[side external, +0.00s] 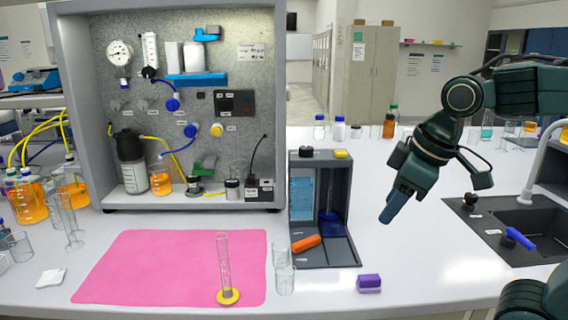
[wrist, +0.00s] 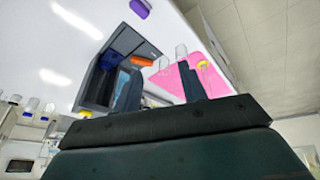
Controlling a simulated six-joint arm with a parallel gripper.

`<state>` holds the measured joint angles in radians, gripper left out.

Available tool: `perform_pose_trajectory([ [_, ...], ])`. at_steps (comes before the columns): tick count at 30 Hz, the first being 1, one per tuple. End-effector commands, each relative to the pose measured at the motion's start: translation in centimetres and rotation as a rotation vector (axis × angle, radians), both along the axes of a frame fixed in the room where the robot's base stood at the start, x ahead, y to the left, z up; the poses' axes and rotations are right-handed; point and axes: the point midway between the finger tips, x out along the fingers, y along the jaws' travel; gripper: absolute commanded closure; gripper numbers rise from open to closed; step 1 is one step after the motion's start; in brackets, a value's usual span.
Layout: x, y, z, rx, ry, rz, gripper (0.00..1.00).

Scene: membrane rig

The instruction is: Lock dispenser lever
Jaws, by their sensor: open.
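The dispenser (side external: 340,213) is a dark grey open-fronted box on the white bench, with a blue panel inside. An orange lever-like handle (side external: 306,244) lies at the front of its base, slanting up to the right. In the wrist view the dispenser (wrist: 92,88) and the orange handle (wrist: 141,60) also show, upside down. My gripper (side external: 390,213) hangs in the air to the right of the dispenser, pointing down and left, apart from it. In the wrist view my gripper (wrist: 160,88) has its two blue fingers spread apart with nothing held between them.
A purple block (side external: 369,282) lies at the front right of the dispenser. Clear glass beakers (side external: 285,279) stand at its front left. A pink mat (side external: 150,265) holds a tall cylinder (side external: 224,265). A sink (side external: 515,215) is at the right. The bench right of the dispenser is mostly clear.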

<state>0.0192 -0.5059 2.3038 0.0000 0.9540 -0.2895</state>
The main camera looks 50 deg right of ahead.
Motion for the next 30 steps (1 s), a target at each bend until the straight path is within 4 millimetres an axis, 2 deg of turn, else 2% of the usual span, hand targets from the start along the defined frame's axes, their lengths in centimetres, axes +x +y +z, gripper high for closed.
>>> perform_pose_trajectory([
  [7, 5.0, -0.6, 0.5, -0.073, 0.083, 0.191, 0.58],
  [16, 11.2, -1.4, -0.4, -0.140, 0.177, 0.434, 0.58],
  [23, 15.8, -2.2, -2.2, -0.172, 0.246, 0.624, 0.58],
  [30, 20.3, -3.2, -5.1, -0.190, 0.308, 0.826, 0.58],
])
